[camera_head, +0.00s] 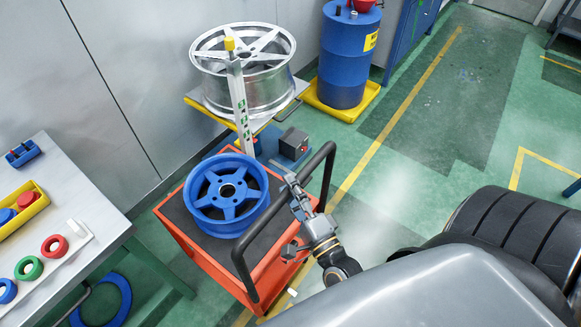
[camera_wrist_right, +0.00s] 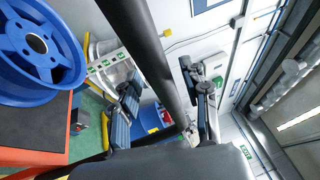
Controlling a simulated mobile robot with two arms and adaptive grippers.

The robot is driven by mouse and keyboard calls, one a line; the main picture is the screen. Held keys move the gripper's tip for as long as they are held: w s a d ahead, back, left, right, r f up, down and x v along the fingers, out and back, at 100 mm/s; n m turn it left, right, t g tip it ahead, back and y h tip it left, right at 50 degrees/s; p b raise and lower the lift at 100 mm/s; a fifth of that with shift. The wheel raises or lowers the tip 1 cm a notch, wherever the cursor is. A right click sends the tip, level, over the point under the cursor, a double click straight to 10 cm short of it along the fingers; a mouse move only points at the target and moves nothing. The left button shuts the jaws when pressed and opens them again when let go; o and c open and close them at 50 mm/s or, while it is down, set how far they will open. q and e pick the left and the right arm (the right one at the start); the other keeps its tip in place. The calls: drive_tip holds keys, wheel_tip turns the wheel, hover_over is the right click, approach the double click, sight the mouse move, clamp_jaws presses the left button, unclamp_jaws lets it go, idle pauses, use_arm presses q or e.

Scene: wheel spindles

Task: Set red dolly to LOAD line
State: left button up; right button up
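The red dolly (camera_head: 190,244) stands on the green floor, with a dark top and a black tube handle (camera_head: 329,172). A blue wheel (camera_head: 222,192) lies flat on it; the wheel also shows in the right wrist view (camera_wrist_right: 40,45). My right gripper (camera_head: 293,217) is at the handle, its two fingers spread apart. In the right wrist view the fingers stand apart (camera_wrist_right: 165,108) with the handle bar (camera_wrist_right: 155,45) crossing between them; contact cannot be told. A yellow floor line (camera_head: 372,147) runs past the dolly; no LOAD lettering is readable. My left gripper is out of view.
A silver wheel (camera_head: 243,67) sits on a stand behind the dolly, beside a white post (camera_head: 239,105). A blue barrel (camera_head: 346,58) stands in a yellow tray (camera_head: 318,103). A workbench (camera_head: 92,225) is at left, tires (camera_head: 515,232) at right. Floor is free at upper right.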

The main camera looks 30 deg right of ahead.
drive_tip(key=s+f, duration=0.2)
drive_tip(key=s, duration=0.9)
drive_tip(key=shift+s+a, duration=0.3)
drive_tip(key=shift+s, duration=0.1)
drive_tip(key=shift+f, duration=0.1)
